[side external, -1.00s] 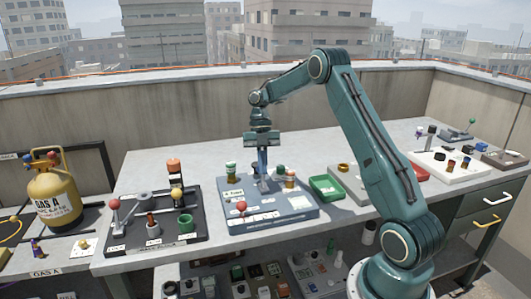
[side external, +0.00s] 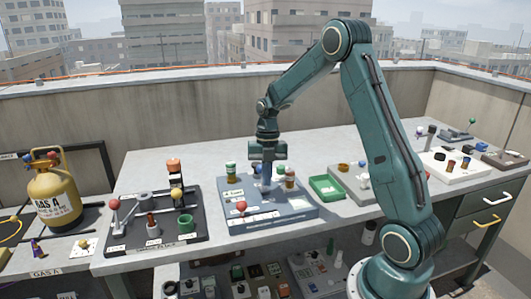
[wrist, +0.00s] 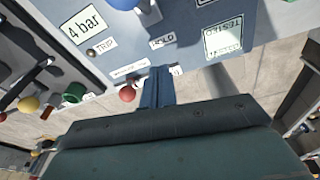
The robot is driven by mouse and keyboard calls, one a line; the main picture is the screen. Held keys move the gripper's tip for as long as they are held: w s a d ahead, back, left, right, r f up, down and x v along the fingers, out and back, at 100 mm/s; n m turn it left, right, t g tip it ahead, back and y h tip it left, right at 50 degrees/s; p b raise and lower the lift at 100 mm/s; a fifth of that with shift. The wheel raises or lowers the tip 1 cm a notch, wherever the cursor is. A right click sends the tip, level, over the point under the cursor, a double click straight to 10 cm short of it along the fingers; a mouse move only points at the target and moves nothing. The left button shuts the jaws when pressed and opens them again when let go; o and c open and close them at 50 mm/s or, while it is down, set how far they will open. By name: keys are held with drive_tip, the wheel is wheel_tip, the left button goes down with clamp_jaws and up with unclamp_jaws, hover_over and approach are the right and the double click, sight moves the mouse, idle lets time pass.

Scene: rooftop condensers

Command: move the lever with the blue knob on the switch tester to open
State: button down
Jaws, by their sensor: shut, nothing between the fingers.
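The switch tester (side external: 245,222) is a blue-grey panel in the middle of the bench. It also shows in the wrist view (wrist: 190,40), with labels reading 4 bar, TRIP and HOLD. A blue knob (wrist: 125,3) shows at the top edge of the wrist view, partly cut off, beside a pale metal part; its lever's full position is hidden. My gripper (side external: 266,190) points down over the tester, shut and empty. Its fingers show in the wrist view (wrist: 159,75), below the blue knob and apart from it in the picture. I cannot tell the fingertips' exact height.
A red knob (side external: 241,206) stands at the tester's front, left of my fingers. A green-topped post (side external: 230,167) and a brown-and-white post (side external: 290,177) stand behind. A black board (side external: 150,240) with levers lies left, a green tray (side external: 324,188) right.

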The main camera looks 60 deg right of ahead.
drive_tip(key=shift+s+a+f+t+h, duration=0.5)
drive_tip(key=shift+s+a+t+h, duration=0.1)
drive_tip(key=shift+t, duration=0.1)
drive_tip(key=s+a, duration=0.1)
drive_tip(key=a+f, duration=0.1)
drive_tip(key=a, duration=0.1)
drive_tip(key=shift+s, duration=0.35)
wheel_tip(320, 180, up, 10)
drive_tip(key=s+a+r+m+t+h, duration=0.1)
drive_tip(key=s+a+r+m+t, duration=0.2)
drive_tip(key=s+a+r+m, duration=0.5)
drive_tip(key=shift+s+a+r+m, duration=0.35)
drive_tip(key=shift+s+a+m, duration=0.8)
drive_tip(key=shift+m, duration=2.35)
drive_tip(key=shift+a, duration=0.25)
drive_tip(key=s+a+m+t, duration=0.2)
drive_tip(key=s+a+m, duration=0.1)
drive_tip(key=s+m, duration=0.4)
drive_tip(key=m, duration=0.2)
drive_tip(key=shift+s+a+r+m, duration=0.2)
drive_tip(key=shift+s+a+m, duration=0.1)
drive_tip(key=shift+a+m, duration=0.1)
